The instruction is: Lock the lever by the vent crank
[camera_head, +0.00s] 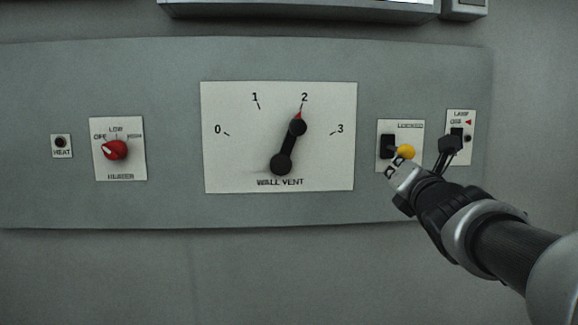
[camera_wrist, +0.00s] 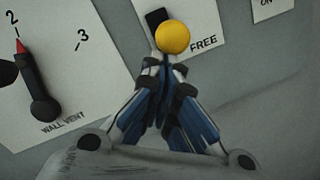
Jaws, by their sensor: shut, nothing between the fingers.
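The lever with a yellow ball knob (camera_head: 405,151) sticks out of a black slot (camera_head: 387,146) on a small white plate marked LOCKED at the top. In the wrist view the yellow ball (camera_wrist: 173,37) is beside the word FREE, low on that plate. My gripper (camera_head: 402,170) is just below the knob in the head view. In the wrist view my gripper's fingers (camera_wrist: 163,68) are shut with nothing between them, right under the ball; whether they touch it I cannot tell. The black vent crank (camera_head: 289,147) on the WALL VENT plate points to 2.
The lamp switch plate (camera_head: 460,122) is just right of the lever, partly behind my gripper. The heater plate with a red knob (camera_head: 115,150) and a HEAT indicator (camera_head: 61,146) are far left. A ledge (camera_head: 300,10) overhangs above. The wall below the panel is clear.

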